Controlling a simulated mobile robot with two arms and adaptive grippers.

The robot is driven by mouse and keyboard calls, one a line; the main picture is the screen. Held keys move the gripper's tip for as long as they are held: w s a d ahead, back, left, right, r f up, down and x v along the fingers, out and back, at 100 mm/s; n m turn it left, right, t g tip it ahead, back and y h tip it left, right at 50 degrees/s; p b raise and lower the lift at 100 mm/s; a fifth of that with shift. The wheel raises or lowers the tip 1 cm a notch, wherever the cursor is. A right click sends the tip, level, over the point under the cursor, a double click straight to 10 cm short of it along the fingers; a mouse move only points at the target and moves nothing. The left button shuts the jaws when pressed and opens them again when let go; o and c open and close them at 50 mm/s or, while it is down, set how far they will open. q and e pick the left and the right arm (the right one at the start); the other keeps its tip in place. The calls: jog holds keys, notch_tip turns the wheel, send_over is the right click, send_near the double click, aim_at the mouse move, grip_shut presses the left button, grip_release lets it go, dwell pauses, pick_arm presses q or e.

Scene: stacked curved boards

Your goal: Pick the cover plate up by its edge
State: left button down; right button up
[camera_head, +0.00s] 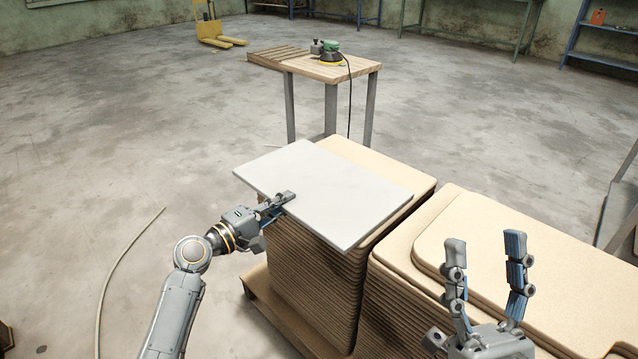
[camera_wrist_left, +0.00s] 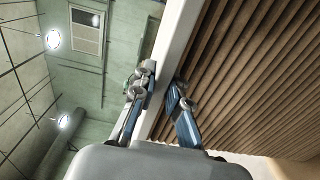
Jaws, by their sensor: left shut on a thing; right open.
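The white cover plate (camera_head: 325,190) lies tilted across the top of the left stack of curved boards (camera_head: 310,260), its left part reaching out past the stack. My left gripper (camera_head: 285,200) is shut on the plate's near left edge. In the left wrist view the plate's edge (camera_wrist_left: 177,50) runs between the two fingers of the left gripper (camera_wrist_left: 160,95), with the layered board sides (camera_wrist_left: 245,75) to the right. My right gripper (camera_head: 487,265) is open and empty, fingers pointing up, in front of the right stack (camera_head: 540,265).
A wooden pallet (camera_head: 270,310) lies under the left stack. Behind stands a small wooden table (camera_head: 355,70) with a sander (camera_head: 330,55) and its hanging cable. A yellow pallet truck (camera_head: 212,30) stands far back. The floor to the left is mostly clear, with a thin hose (camera_head: 115,260).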

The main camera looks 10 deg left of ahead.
pick_arm(q)
jog(key=shift+r, duration=0.4)
pick_arm(e)
jog(key=shift+w+a+f+g, duration=0.1)
jog(key=shift+w+f+g, duration=0.1)
jog(key=shift+w, duration=0.2)
jog(key=shift+w+f+g, duration=0.15)
jog(key=shift+w+g, duration=0.05)
jog(key=shift+w, duration=0.15)
jog(key=shift+f, duration=0.1)
pick_arm(q)
jog(key=shift+r, duration=0.1)
pick_arm(e)
jog(key=shift+w+f, duration=0.15)
jog(key=shift+w, duration=0.1)
pick_arm(q)
jog(key=shift+r+p, duration=0.1)
jog(key=shift+p, duration=0.3)
pick_arm(e)
jog(key=shift+w+a+f+g+h, duration=0.1)
jog(key=shift+w+f+g+h, duration=0.05)
jog(key=shift+w+g+h, duration=0.2)
